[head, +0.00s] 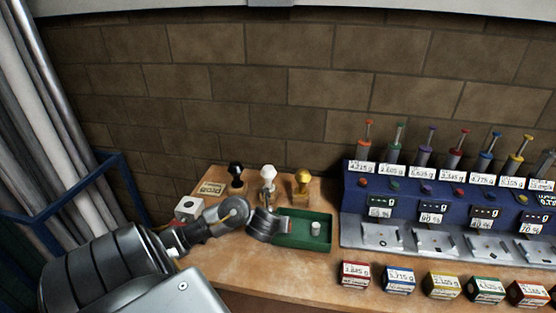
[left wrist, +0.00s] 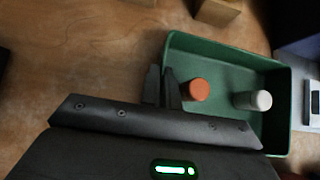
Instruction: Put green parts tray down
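The green parts tray (head: 306,245) is at the middle of the wooden bench, left of the blue rack. I cannot tell whether its base touches the bench. In the left wrist view the tray (left wrist: 225,72) holds an orange cylinder (left wrist: 195,90) and a white cylinder (left wrist: 254,100); the white one also shows in the head view (head: 316,228). My left gripper (head: 274,226) is at the tray's left end. In the left wrist view its two dark fingers (left wrist: 161,84) are close together, one on each side of the tray's left wall. My right gripper is not in view.
The blue rack (head: 352,205) with colored plungers, labels and silver plates stands close to the tray's right. Several labelled boxes (head: 397,281) line the bench front. Black, white and yellow knobbed stamps (head: 301,184) stand behind the tray. A white box (head: 188,208) is at left.

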